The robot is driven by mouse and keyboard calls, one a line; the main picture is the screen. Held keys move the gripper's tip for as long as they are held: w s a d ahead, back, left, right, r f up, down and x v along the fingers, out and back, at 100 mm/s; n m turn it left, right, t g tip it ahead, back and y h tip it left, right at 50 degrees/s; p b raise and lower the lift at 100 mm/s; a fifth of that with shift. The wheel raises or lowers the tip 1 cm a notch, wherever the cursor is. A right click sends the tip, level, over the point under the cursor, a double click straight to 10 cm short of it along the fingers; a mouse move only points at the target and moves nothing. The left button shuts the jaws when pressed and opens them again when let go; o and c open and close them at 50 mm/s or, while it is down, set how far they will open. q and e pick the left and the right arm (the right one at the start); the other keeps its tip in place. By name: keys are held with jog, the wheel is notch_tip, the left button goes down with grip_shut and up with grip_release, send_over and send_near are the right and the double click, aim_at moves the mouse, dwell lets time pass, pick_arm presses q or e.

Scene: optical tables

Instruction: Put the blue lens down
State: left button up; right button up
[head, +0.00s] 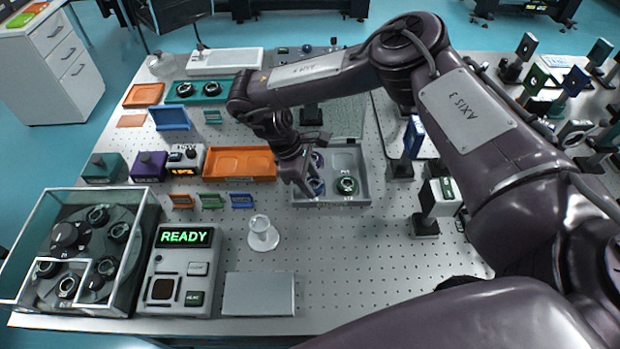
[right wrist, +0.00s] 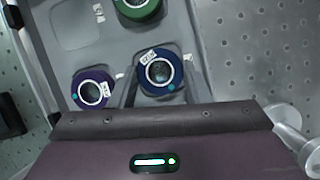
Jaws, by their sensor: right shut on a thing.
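My right gripper (head: 310,188) reaches down into the left part of the grey lens tray (head: 364,172). It is shut on the blue lens (head: 318,187), a dark blue ring with a white label. In the right wrist view the blue lens (right wrist: 160,74) sits between the two fingers, at or just above the tray floor; I cannot tell whether it touches. A purple lens (right wrist: 93,90) lies to its left, and a green lens (right wrist: 138,6) lies beyond it. The green lens also shows in the head view (head: 347,185). My left gripper is not in view.
An orange tray (head: 240,163) stands left of the grey tray. Small coloured card holders (head: 211,201), a clear stand (head: 263,235) and a box reading READY (head: 184,262) are nearer. Mounted optics (head: 438,200) stand to the right. The perforated tabletop (head: 340,255) in front is clear.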

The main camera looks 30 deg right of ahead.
jog(key=o, duration=0.8)
jog(key=shift+s+a+f, duration=0.1)
jog(key=shift+s+f, duration=0.1)
jog(key=shift+f, duration=0.25)
jog(key=shift+c, duration=0.2)
jog(key=shift+f, duration=0.1)
jog(key=shift+r, duration=0.5)
jog(key=v, duration=1.2)
jog(key=shift+w+r, duration=0.2)
jog(key=shift+w, duration=0.05)
jog(key=shift+f, duration=0.1)
